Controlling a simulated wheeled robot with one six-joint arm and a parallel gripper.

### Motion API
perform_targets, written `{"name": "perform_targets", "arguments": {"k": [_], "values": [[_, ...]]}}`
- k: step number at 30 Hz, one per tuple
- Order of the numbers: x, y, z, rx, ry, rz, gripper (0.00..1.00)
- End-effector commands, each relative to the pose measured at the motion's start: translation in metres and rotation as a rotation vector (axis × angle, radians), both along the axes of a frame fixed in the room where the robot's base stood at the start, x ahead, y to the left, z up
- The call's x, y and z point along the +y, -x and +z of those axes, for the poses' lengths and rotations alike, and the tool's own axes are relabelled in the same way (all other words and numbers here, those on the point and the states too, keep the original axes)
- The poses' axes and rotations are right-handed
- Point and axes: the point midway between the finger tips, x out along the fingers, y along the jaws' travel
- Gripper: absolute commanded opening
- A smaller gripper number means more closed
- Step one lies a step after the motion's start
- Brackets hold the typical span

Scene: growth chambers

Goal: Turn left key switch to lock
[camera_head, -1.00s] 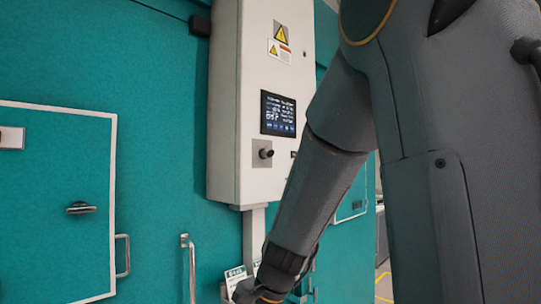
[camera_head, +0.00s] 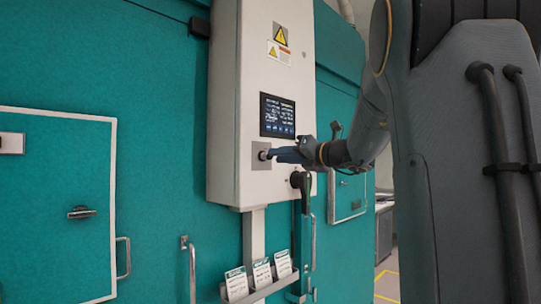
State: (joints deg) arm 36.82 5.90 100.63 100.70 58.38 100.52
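The left key switch (camera_head: 263,155) is a dark knob on a small grey plate on the front of the white control cabinet (camera_head: 226,120), below the touchscreen (camera_head: 277,115). My gripper (camera_head: 275,155) reaches in from the right, level with the switch, with its blue-grey fingertips at the knob. The fingers hide part of the knob and its plate. From this angle I cannot tell whether the fingers are closed on the knob or just beside it, nor which way the key points.
A dark green-black handle (camera_head: 301,184) sits on the cabinet's lower right. Below hangs a rack with white cards (camera_head: 262,274). A teal door (camera_head: 55,190) with a latch and a vertical silver handle (camera_head: 189,268) are at left. My arm fills the right side.

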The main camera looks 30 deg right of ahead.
Motion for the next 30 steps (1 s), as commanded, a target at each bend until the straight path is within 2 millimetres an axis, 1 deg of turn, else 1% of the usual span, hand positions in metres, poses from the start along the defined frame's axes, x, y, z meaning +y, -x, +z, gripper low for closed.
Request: {"name": "perform_targets", "arguments": {"k": [3, 9, 13, 20, 24, 30], "values": [[0.008, -0.018, 0.001, 0.001, -0.002, 0.003, 0.24], [0.014, -0.038, 0.001, 0.001, 0.002, 0.001, 0.24], [0.016, -0.042, 0.000, 0.001, 0.002, 0.000, 0.24], [0.016, -0.043, -0.001, 0.001, 0.002, 0.000, 0.24], [0.016, -0.043, -0.001, 0.001, 0.002, 0.000, 0.00], [0.016, -0.043, -0.001, -0.001, 0.008, 0.000, 0.00]]}}
